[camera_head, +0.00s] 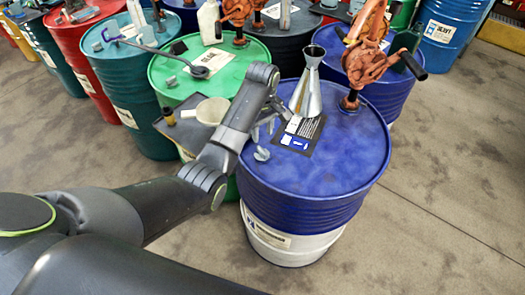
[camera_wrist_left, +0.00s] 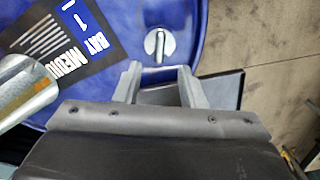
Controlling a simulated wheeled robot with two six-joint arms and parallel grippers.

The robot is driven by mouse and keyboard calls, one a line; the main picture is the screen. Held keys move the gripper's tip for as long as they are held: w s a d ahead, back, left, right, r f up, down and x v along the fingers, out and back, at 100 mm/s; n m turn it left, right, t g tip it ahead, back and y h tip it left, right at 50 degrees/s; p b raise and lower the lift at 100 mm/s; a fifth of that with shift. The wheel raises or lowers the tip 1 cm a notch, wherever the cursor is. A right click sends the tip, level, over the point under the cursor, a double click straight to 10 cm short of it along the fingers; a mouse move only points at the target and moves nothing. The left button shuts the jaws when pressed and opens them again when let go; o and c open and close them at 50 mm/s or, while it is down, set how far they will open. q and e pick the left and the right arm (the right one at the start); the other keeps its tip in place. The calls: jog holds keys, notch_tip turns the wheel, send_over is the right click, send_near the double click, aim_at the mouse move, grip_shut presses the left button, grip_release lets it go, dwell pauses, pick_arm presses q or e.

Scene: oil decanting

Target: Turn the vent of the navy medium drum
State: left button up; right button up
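The navy drum (camera_head: 330,165) stands right of centre in the head view, with a white lower part. Its top also fills the upper left of the left wrist view (camera_wrist_left: 115,50). The vent is a small grey winged knob (camera_head: 262,154) near the drum's left edge; in the left wrist view the vent (camera_wrist_left: 159,44) lies just beyond the fingertips. My left gripper (camera_head: 264,129) is over the drum's left rim, close to the vent. In the left wrist view its fingers (camera_wrist_left: 160,72) are apart, with nothing between them. My right gripper is not in view.
A metal funnel (camera_head: 308,88) stands on the navy drum beside a dark label card (camera_head: 300,135). An orange pump (camera_head: 368,60) rises behind. The floor at right is clear.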

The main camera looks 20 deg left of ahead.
aim_at(262, 151)
pick_arm(q)
notch_tip(262, 151, down, 8)
jog(key=shift+f+p, duration=0.25)
jog(key=shift+p, duration=0.2)
jog(key=shift+c, duration=0.3)
grip_shut()
